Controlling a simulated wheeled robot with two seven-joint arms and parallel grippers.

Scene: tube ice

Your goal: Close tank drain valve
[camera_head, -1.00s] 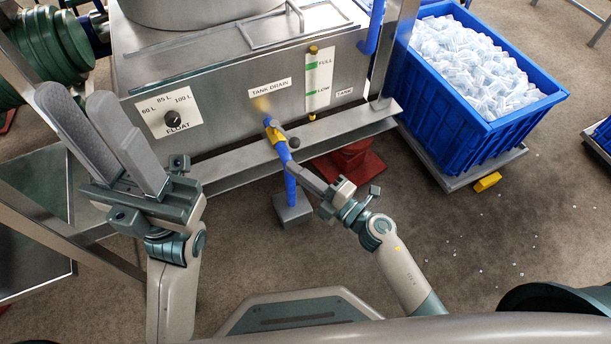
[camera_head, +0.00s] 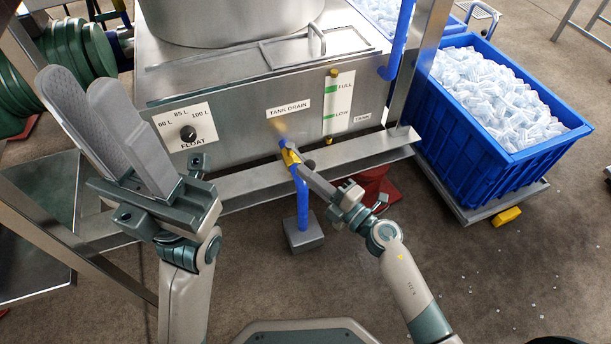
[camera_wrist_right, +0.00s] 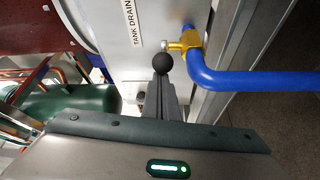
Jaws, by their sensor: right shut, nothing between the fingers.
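The tank drain valve is a brass-yellow fitting (camera_head: 291,157) on a blue pipe (camera_head: 302,200) below the "TANK DRAIN" label (camera_head: 288,110). Its black ball knob (camera_head: 311,163) is just right of the fitting. In the right wrist view the knob (camera_wrist_right: 162,63) is directly beyond my fingertips, with the brass fitting (camera_wrist_right: 185,42) to its upper right. My right gripper (camera_head: 306,172) is shut and empty, close to the knob; I cannot tell whether they touch. My left gripper (camera_head: 78,82) is raised at the left, its two grey fingers apart with nothing between them.
The steel tank (camera_head: 240,145) carries a float dial (camera_head: 188,133) and a level gauge (camera_head: 338,100). A steel rail (camera_head: 250,184) runs below the valve. A blue crate of tube ice (camera_head: 470,145) stands at the right.

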